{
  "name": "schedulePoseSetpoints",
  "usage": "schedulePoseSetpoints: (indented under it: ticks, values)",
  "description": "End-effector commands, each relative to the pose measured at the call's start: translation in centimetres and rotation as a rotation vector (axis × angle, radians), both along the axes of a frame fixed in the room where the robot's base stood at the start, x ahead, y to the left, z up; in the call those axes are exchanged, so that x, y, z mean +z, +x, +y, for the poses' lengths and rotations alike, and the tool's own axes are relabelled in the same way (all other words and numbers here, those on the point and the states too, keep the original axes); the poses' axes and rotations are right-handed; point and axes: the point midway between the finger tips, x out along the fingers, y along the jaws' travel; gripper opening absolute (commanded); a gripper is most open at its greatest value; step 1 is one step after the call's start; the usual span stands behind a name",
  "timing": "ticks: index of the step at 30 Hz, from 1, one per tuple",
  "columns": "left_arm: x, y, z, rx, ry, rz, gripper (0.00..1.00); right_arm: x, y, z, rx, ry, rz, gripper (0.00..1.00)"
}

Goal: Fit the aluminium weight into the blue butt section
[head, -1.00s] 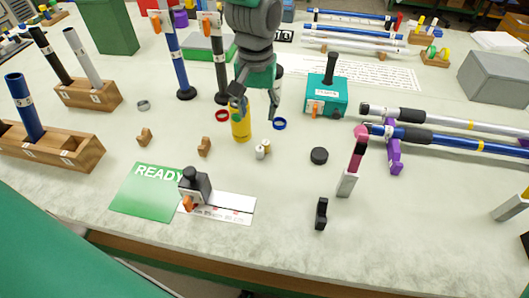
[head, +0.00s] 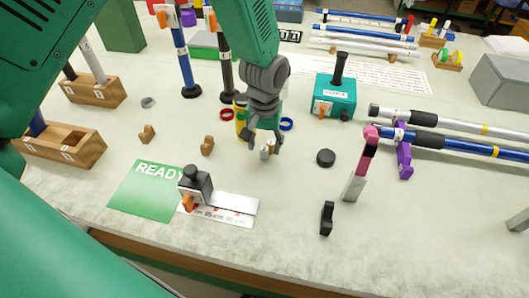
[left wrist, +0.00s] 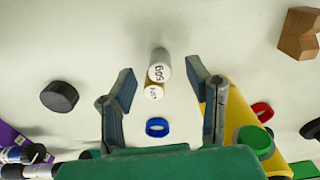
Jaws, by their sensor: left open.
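The aluminium weight (head: 265,153) is a small silver cylinder standing on the table. It also shows in the left wrist view (left wrist: 159,66), with a marked top. The blue butt section (head: 38,125) stands in a wooden rack (head: 85,151) at the left, mostly hidden by my arm. My right gripper is not in view.
A black puck (head: 326,158) is to the right. A grey block with a black knob (head: 195,182) stands on a ruler card in front.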

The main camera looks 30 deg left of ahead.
Motion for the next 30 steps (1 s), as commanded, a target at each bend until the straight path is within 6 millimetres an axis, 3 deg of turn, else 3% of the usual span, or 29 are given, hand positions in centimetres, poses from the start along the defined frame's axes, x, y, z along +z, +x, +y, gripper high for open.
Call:
schedulePoseSetpoints:
  ticks: [3,6,14,15,18,30]
  values:
    - [-2.0,-0.1,0.0,0.000,0.000,0.003,0.44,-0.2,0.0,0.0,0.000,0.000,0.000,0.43]
    - [-2.8,0.0,0.0,0.000,-0.001,0.000,0.44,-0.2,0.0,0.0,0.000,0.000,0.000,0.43]
    - [-3.0,-0.1,0.0,0.000,-0.001,-0.001,0.44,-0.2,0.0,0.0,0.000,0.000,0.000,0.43]
    - [-3.0,-0.1,0.0,0.001,-0.001,-0.001,0.30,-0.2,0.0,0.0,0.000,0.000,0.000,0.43]
    - [-3.0,-0.1,0.0,0.001,-0.001,0.000,0.00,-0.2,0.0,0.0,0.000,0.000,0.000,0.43]
    - [-2.8,0.0,0.0,0.001,-0.001,0.000,0.00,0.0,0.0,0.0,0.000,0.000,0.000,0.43]
